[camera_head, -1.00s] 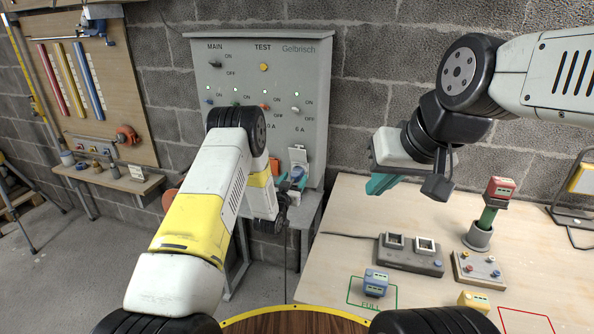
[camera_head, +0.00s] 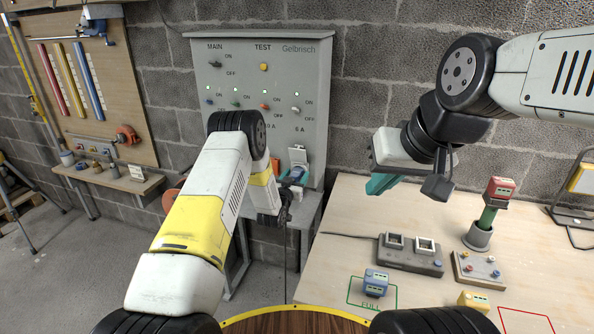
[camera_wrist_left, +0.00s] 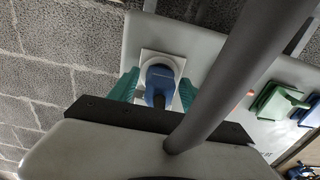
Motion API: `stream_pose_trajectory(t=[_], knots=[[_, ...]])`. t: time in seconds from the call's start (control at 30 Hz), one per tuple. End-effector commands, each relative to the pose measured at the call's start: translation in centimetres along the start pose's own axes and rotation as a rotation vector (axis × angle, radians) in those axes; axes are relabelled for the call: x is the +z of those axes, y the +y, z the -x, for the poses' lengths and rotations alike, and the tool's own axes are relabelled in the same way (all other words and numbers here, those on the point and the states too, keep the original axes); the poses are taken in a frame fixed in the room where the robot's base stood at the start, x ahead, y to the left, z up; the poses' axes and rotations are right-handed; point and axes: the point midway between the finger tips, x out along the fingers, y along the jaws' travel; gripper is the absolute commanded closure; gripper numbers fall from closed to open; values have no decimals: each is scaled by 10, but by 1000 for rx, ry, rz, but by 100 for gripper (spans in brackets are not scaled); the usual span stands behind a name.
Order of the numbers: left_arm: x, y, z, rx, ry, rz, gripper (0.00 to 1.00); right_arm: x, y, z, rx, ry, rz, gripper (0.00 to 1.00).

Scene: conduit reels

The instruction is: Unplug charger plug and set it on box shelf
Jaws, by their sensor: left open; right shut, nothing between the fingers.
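The blue charger plug (camera_wrist_left: 159,84) sits in a white-framed socket (camera_wrist_left: 172,60) on the grey electrical box. In the left wrist view, the teal fingers of my left gripper (camera_wrist_left: 157,88) are open, one on each side of the plug; I cannot tell whether they touch it. In the head view the plug (camera_head: 297,174) shows small below a raised light lid, with my left arm partly in front. The grey box shelf (camera_head: 308,211) juts out below the box (camera_head: 318,70), partly hidden by my arm. My right gripper (camera_head: 382,184) is shut and empty above the wooden table.
A green lidded socket (camera_wrist_left: 272,101) is beside the plug's socket. The wooden table (camera_head: 350,225) at the right holds a grey socket block (camera_head: 410,262), a blue block (camera_head: 375,283) and a red-topped block on a green stem (camera_head: 489,213). A wall bench (camera_head: 120,180) stands at the left.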

Motion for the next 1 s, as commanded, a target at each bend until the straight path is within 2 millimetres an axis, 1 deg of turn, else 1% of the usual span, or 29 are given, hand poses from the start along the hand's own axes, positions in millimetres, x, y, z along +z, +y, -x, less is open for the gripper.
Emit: stream_pose_trajectory(t=[0.43, 0.47, 0.5, 0.57, 0.6, 0.73, 0.77, 1.0], knots=[[0, 0, 0, 0, 0, 0, 43, 0, 0, 0, 0, 0, 0, 100], [0, 0, 0, 0, 0, 0, 45, 0, 0, 0, 0, 0, 0, 100], [0, 0, 0, 0, 0, 0, 53, 0, 0, 0, 0, 0, 0, 100], [0, 1, 0, 1, 0, 0, 64, 0, 0, 0, 0, 0, 0, 100], [0, 1, 0, 1, 0, 0, 72, 0, 0, 0, 0, 0, 0, 100], [0, 1, 0, 1, 0, 0, 98, 0, 0, 0, 0, 0, 0, 100], [0, 1, 0, 1, 0, 0, 100, 0, 0, 0, 0, 0, 0, 100], [0, 1, 0, 1, 1, 0, 100, 0, 0, 0, 0, 0, 0, 100]])
